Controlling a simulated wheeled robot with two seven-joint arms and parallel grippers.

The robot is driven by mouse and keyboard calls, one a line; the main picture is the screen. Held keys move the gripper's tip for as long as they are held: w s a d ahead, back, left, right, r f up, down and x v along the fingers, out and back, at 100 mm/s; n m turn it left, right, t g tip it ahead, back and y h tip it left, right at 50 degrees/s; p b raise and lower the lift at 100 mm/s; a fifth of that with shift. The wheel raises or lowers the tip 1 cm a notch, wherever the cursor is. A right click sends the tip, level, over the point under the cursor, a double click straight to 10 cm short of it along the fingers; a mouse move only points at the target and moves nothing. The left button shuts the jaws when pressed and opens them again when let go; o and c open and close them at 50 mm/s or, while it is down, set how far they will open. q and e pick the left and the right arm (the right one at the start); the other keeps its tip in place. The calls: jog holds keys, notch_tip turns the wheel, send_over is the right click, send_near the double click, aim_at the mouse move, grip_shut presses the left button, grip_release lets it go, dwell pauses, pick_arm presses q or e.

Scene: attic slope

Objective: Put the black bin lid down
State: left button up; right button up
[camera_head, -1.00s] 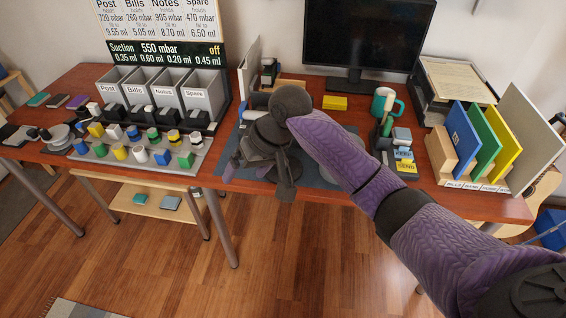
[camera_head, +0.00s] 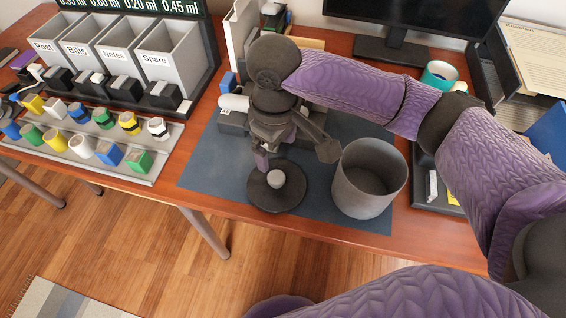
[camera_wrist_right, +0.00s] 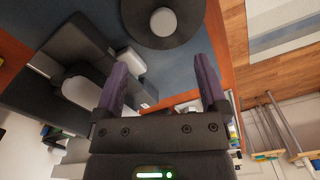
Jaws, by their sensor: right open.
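The black bin lid (camera_head: 264,201) is a dark round disc with a pale grey knob (camera_head: 277,179). It appears to lie flat, knob up, on the blue mat (camera_head: 215,158) near the table's front edge. The dark grey bin (camera_head: 352,194) stands open and upright on the mat, right of the lid. My right gripper (camera_head: 295,155) is open and empty, just behind the lid and apart from it. In the right wrist view the lid (camera_wrist_right: 190,26) is beyond the spread fingers (camera_wrist_right: 160,80). My left gripper is out of view.
A grey tray (camera_head: 92,153) of several coloured blocks is at left, with labelled grey bins (camera_head: 165,70) behind. A dark device with a white cylinder (camera_head: 234,103) sits left of my gripper. The monitor (camera_head: 405,17) and teal mug (camera_head: 440,73) are behind my right arm.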

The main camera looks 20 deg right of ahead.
aim_at(276, 177)
notch_tip(276, 177, down, 10)
jog(key=b, duration=0.6)
jog(key=shift+s+a+r, duration=0.15)
jog(key=shift+r, duration=0.1)
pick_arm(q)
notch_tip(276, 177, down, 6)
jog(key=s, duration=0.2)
pick_arm(e)
jog(key=shift+f, duration=0.3)
jog(key=shift+r, duration=0.2)
jog(key=c, duration=1)
jog(key=shift+c, duration=0.9)
grip_shut()
notch_tip(276, 177, up, 18)
jog(key=p, duration=1)
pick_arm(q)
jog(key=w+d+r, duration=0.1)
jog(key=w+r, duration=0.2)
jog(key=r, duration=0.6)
pick_arm(e)
jog(key=s+d+m, duration=0.1)
jog(key=m, duration=0.1)
jog(key=s+d+m, duration=0.1)
jog(key=m, duration=0.1)
jog(key=s+d+m, duration=0.1)
jog(key=m, duration=0.1)
jog(key=shift+s+d+r+m, duration=0.2)
jog(key=shift+d+r+m, duration=0.1)
